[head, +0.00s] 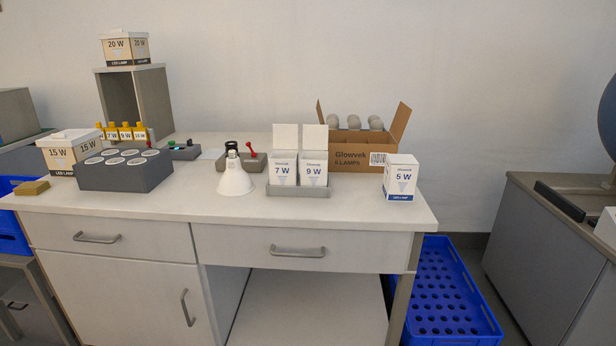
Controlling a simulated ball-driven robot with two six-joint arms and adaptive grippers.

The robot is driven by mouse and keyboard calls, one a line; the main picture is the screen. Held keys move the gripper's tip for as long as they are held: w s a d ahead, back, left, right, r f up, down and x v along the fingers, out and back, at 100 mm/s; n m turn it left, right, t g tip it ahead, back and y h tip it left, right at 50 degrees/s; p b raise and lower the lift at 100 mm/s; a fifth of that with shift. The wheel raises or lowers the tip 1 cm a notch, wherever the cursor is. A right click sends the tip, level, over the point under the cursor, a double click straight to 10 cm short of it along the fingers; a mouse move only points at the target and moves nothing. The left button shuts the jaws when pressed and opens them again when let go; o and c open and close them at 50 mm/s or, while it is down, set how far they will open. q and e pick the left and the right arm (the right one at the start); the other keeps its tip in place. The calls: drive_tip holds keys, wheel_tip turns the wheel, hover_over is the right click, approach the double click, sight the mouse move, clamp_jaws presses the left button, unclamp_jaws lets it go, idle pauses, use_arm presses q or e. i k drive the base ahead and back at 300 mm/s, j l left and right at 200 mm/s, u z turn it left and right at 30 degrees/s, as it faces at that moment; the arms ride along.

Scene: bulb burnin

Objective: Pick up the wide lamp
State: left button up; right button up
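The wide lamp (234,181) is a white, cone-shaped reflector lamp. Neither of my grippers shows in the head view.
Left of the lamp is a dark grey block (125,180) with several round white tops. A brown Glowvek box (350,158) holds several lamps behind the cartons. A closed 5 W box (400,178) stands at the right. The bench's front strip (200,206) is clear.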

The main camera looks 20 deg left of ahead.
sight(235, 182)
drive_tip(key=u, duration=1.05)
drive_tip(key=i+j, duration=0.1)
